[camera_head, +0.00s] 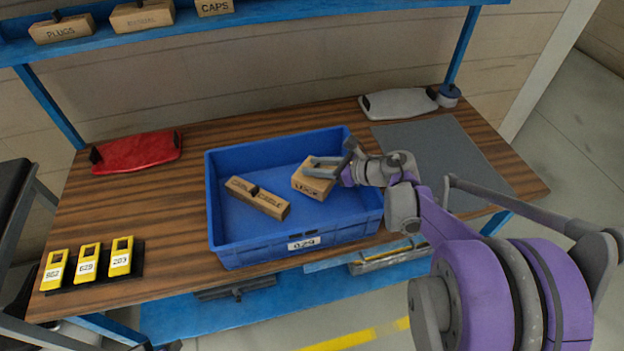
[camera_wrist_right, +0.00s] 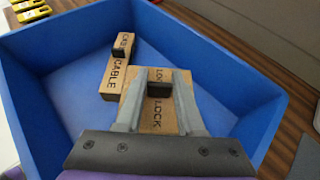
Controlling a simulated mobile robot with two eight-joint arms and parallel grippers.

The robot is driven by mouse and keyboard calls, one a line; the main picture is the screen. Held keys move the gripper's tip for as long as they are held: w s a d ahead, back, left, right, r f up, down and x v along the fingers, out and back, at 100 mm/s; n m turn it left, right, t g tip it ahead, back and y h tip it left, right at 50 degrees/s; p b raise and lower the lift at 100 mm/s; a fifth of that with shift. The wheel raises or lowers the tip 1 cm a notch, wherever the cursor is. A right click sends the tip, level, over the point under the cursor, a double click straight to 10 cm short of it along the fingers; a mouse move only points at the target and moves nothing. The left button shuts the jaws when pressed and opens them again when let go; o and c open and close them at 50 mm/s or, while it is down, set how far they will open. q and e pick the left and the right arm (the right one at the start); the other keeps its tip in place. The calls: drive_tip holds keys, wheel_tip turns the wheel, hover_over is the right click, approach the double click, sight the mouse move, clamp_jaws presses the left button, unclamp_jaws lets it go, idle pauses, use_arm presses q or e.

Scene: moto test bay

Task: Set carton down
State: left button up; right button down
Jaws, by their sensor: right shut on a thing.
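My right gripper (camera_head: 328,168) is shut on a small cardboard carton (camera_head: 312,184) at the right part of the blue crate (camera_head: 228,254). In the right wrist view the carton (camera_wrist_right: 155,112) reads "LOCK", and the two grey fingers of my gripper (camera_wrist_right: 160,88) close around a dark raised piece on its top. I cannot tell whether the carton touches the crate floor. A longer carton marked "CABLE" (camera_head: 258,198) lies in the crate to the left of it; it also shows in the right wrist view (camera_wrist_right: 117,70). My left gripper is not in view.
The crate, labelled 029, stands on a wooden bench (camera_head: 175,210). Yellow number tags (camera_head: 88,262) stand at the bench's left front. A red panel (camera_head: 137,151) and a white panel (camera_head: 398,103) lie at the back. A grey mat (camera_head: 440,150) on the right is bare.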

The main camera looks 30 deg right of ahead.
sight(315, 179)
drive_tip(key=shift+w+f+b, duration=0.15)
drive_tip(key=shift+f+b, duration=0.15)
drive_tip(key=shift+f, duration=1.9)
drive_tip(key=shift+f, duration=0.1)
drive_tip(key=shift+f+b, duration=0.4)
drive_tip(key=shift+b, duration=0.05)
drive_tip(key=shift+f, duration=0.1)
drive_tip(key=c, duration=0.5)
unclamp_jaws()
